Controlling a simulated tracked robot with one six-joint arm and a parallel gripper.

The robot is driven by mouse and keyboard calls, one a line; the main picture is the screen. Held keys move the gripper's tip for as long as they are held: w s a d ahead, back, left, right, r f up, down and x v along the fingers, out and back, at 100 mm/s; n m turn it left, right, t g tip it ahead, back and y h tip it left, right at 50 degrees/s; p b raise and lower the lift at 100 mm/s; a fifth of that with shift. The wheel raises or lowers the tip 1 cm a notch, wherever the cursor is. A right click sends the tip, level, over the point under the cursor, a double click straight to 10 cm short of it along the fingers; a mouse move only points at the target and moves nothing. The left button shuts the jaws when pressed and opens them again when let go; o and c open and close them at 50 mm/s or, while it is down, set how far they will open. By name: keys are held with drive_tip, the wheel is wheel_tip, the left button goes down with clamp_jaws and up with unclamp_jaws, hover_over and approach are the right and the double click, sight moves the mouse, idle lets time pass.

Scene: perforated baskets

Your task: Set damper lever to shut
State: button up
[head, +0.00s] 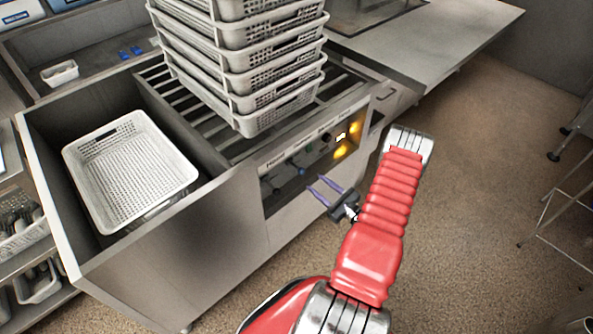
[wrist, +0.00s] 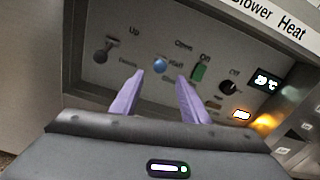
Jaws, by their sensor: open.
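The control panel (wrist: 130,35) fills the upper part of the wrist view. A lever with a round blue knob (wrist: 160,65) is on it, with small blurred labels to its right; I take it for the damper lever. The knob appears level with the middle label, which seems to read Half. My gripper (wrist: 159,75) is open, its two purple fingers pointing at the panel. The blue knob shows between the fingertips, just beyond them; contact cannot be told. In the head view my gripper (head: 317,184) is in front of the panel (head: 285,178), where the levers are small and dim.
A dark-knobbed lever (wrist: 100,56) is to the left; a green switch (wrist: 198,72) and black dial (wrist: 229,87) are to the right. Stacked baskets (head: 245,62) stand above the panel. A white basket (head: 130,165) sits in the left basin. Open floor (head: 480,200) lies right.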

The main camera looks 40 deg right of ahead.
sight(298, 169)
drive_tip(key=w, duration=1.1)
drive_tip(key=shift+w+a, duration=0.15)
drive_tip(key=shift+w, duration=0.05)
